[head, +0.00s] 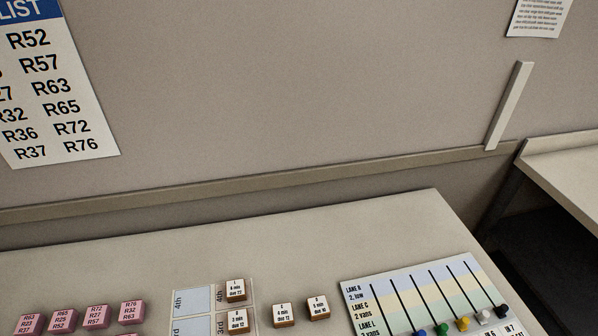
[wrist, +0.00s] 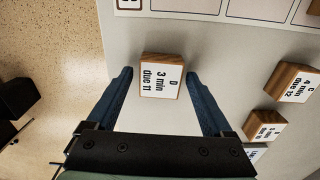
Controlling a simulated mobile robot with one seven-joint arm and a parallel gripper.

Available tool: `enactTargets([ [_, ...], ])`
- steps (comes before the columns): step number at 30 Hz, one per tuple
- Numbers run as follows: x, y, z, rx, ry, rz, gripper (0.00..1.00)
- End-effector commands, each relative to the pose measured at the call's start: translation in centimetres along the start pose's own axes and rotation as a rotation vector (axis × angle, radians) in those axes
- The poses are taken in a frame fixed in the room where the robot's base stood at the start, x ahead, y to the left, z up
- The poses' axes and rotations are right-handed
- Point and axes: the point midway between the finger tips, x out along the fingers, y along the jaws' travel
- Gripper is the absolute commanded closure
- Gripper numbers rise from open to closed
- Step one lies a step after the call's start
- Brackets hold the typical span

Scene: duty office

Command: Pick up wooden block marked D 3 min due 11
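The wooden block marked D 3 min due 11 (wrist: 161,76) shows in the wrist view, its white label face up and its text turned sideways. It lies on the pale desk top, near the desk's left edge in that view. My gripper (wrist: 159,76) is open, with one blue finger on each side of the block. Small gaps show between the fingers and the block, and I cannot tell the height of the fingertips. I cannot make out this block or my gripper in the head view.
Two other labelled wooden blocks, one marked C 4 min due 12 (wrist: 296,82), lie right of my gripper. A printed board (wrist: 240,10) lies beyond. The head view shows pink blocks (head: 97,316), a lane board with pegs (head: 425,295) and the wall behind the desk.

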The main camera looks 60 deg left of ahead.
Motion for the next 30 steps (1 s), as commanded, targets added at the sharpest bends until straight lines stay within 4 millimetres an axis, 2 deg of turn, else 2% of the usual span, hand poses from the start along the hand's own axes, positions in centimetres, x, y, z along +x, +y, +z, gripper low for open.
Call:
enactTargets([
  [1,0.0,0.0,0.0,0.0,0.0,0.0,0.26],
  [2,0.0,0.0,0.0,0.0,0.0,0.0,0.31],
  [12,0.0,0.0,0.0,0.0,0.0,0.0,0.93],
  [19,-0.1,0.0,0.0,0.0,0.0,-0.001,0.94],
  [22,-0.9,-0.1,-0.1,0.001,0.002,-0.003,0.94],
  [26,-3.0,-0.1,-0.1,0.001,0.003,-0.005,0.94],
  [30,-6.0,-0.2,-0.1,0.001,0.003,-0.006,0.94],
])
